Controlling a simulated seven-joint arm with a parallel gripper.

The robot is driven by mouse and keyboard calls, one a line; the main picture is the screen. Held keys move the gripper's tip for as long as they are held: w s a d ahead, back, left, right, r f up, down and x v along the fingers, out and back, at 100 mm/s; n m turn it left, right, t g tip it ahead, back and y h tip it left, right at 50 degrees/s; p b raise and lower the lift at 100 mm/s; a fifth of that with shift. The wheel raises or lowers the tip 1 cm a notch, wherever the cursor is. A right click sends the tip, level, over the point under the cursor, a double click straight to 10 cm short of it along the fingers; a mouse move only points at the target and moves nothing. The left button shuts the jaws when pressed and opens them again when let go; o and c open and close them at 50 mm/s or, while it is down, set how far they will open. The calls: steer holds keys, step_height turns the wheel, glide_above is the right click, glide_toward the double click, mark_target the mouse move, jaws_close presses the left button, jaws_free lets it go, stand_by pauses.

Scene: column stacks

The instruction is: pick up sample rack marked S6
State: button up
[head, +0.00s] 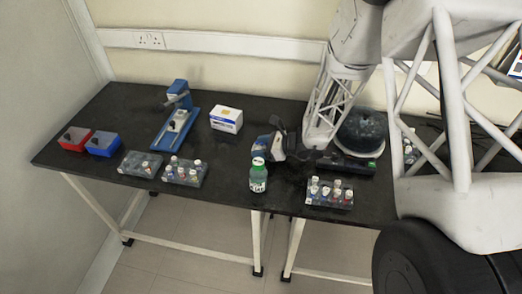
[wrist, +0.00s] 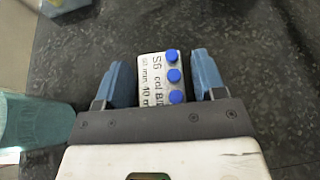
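The rack's near end is hidden under the gripper body. In the head view, my gripper (head: 280,148) is low over the black bench, and I cannot make out the S6 rack there.
Other tube racks sit at the left (head: 185,172) and front right (head: 330,192). A white box (head: 226,120), blue stand (head: 175,125) and red bin (head: 75,140) are further left.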

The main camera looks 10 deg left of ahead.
mark_target(261, 148)
steer(key=c, duration=0.8)
steer(key=shift+o, duration=0.2)
steer(key=shift+r, duration=0.1)
step_height(261, 148, up, 10)
stand_by(0.7)
